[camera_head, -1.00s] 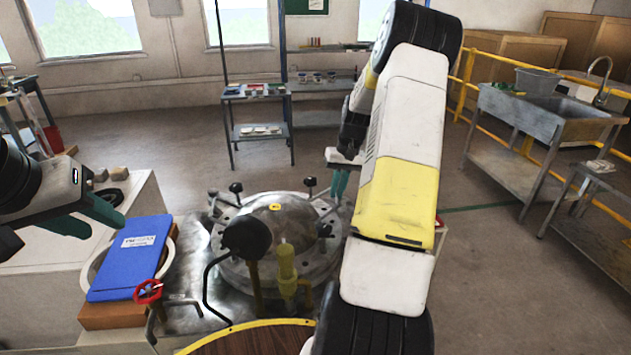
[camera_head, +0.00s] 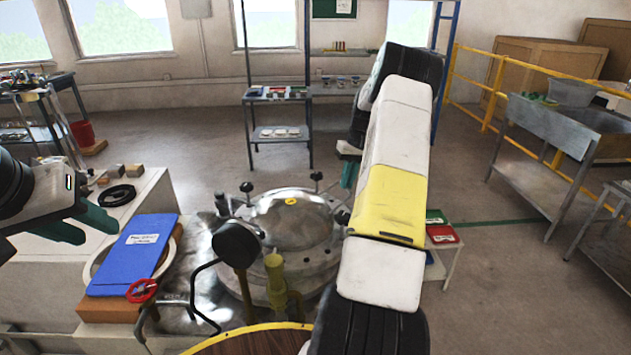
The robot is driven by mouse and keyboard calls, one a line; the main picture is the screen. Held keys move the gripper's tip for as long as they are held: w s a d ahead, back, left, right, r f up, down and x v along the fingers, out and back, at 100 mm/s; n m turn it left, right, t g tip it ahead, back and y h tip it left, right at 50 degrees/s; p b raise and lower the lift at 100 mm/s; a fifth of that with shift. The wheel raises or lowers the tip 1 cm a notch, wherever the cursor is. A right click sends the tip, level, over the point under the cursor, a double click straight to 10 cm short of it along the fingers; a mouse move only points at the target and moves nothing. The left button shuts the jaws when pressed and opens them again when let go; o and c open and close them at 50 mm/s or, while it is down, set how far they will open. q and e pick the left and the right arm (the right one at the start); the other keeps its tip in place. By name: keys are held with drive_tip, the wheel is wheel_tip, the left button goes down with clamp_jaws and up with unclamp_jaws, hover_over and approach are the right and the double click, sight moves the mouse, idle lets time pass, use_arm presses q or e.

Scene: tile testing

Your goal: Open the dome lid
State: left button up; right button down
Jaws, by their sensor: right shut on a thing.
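The dome lid (camera_head: 290,222) is a rounded metal cover with a yellow mark on top. It lies closed on a round metal vessel (camera_head: 316,272) ringed by black-knobbed clamps (camera_head: 247,187). My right gripper (camera_head: 349,174), with teal fingers, is at the far right side of the lid. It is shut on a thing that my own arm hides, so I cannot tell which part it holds. My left gripper (camera_head: 100,232), also teal, is open and empty at the left, above the white counter and apart from the lid.
A blue board (camera_head: 133,258) lies on a round-rimmed basin left of the vessel, with a red-handled valve (camera_head: 142,290) beside it. A black lamp-like head (camera_head: 238,244) and a yellow cylinder (camera_head: 276,275) stand in front of the lid.

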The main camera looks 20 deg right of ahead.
drive_tip(key=w+d+n, duration=0.1)
drive_tip(key=w+d, duration=0.2)
drive_tip(key=w, duration=0.3)
drive_tip(key=shift+w+d+n, duration=0.15)
drive_tip(key=shift+d+n, duration=0.1)
drive_tip(key=shift+n, duration=0.15)
drive_tip(key=c, duration=1.5)
unclamp_jaws()
drive_tip(key=shift+d+r, duration=0.25)
drive_tip(key=shift+r, duration=1.05)
drive_tip(key=shift+d+r, duration=0.2)
drive_tip(key=shift+r, duration=1.05)
drive_tip(key=shift+d+r, duration=0.25)
drive_tip(key=shift+r, duration=1.05)
drive_tip(key=shift+c, duration=0.3)
